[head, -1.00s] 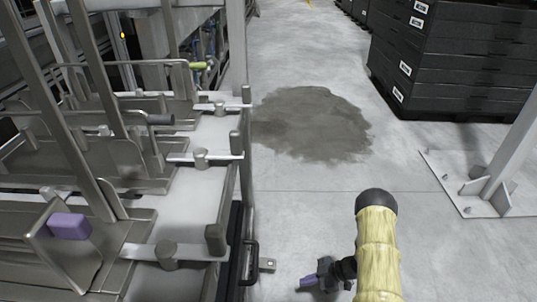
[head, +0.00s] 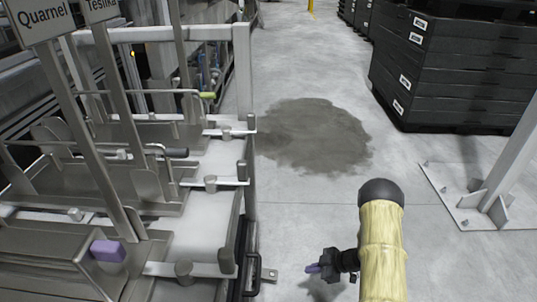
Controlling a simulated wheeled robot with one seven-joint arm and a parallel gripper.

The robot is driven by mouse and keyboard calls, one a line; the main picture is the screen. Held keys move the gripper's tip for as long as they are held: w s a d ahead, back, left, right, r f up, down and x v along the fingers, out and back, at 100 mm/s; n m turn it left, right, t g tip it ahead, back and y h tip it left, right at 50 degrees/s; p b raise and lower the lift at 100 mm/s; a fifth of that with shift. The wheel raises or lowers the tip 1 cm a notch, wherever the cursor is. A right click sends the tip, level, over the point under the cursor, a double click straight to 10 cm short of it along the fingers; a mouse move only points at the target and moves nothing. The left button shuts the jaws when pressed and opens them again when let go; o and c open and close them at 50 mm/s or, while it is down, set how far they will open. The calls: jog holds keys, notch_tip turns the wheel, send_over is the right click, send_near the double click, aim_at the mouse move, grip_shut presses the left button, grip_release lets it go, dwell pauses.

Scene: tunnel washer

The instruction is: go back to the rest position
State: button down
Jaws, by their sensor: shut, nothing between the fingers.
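My gripper (head: 314,268) is at the lower middle of the head view, at the end of my yellow-sleeved arm. It is dark with purple fingertips that point left. The fingers are shut with nothing between them. The gripper hangs over the grey floor, to the right of the metal machine frame (head: 251,200) and apart from it.
The machine on the left has metal levers, one with a purple block (head: 108,250) and one with a green tip (head: 207,95). A dark wet patch (head: 315,135) lies on the floor. Black stacked crates (head: 450,70) and a post's base plate (head: 470,200) stand right.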

jog(key=w+d+r+m+t+h+p, duration=0.1)
jog(key=d+r+m+h+p, duration=0.15)
jog(key=r+p, duration=0.8)
jog(key=w+d+r+m+t+h+p, duration=0.1)
jog(key=w+r+m+h+p, duration=0.2)
jog(key=r, duration=1.5)
jog(key=d+r+m+t+h+p, duration=0.1)
jog(key=r+m+t+h+p, duration=0.1)
jog(key=r+p, duration=0.9)
jog(key=s+a+r+m+g+p, duration=0.1)
jog(key=s+r+p, duration=0.4)
jog(key=r, duration=0.7)
jog(key=s+a+r+m+g+h+p, duration=0.1)
jog(key=s+r+m+p, duration=0.3)
jog(key=s+r, duration=0.5)
jog(key=s+a+r+m+g+p, duration=0.2)
jog(key=s+r+p, duration=0.6)
jog(key=r, duration=0.6)
jog(key=shift+a+r+m+h, duration=0.15)
jog(key=shift+r+m+h, duration=0.25)
jog(key=shift+m, duration=0.35)
jog(key=w+p+v, duration=0.2)
jog(key=p+v, duration=0.6)
jog(key=w+r+p+v, duration=0.1)
jog(key=w+p+v, duration=0.1)
jog(key=p+v, duration=0.6)
jog(key=shift+s+r+p, duration=0.15)
jog(key=shift+r+p, duration=0.15)
jog(key=shift+p, duration=0.3)
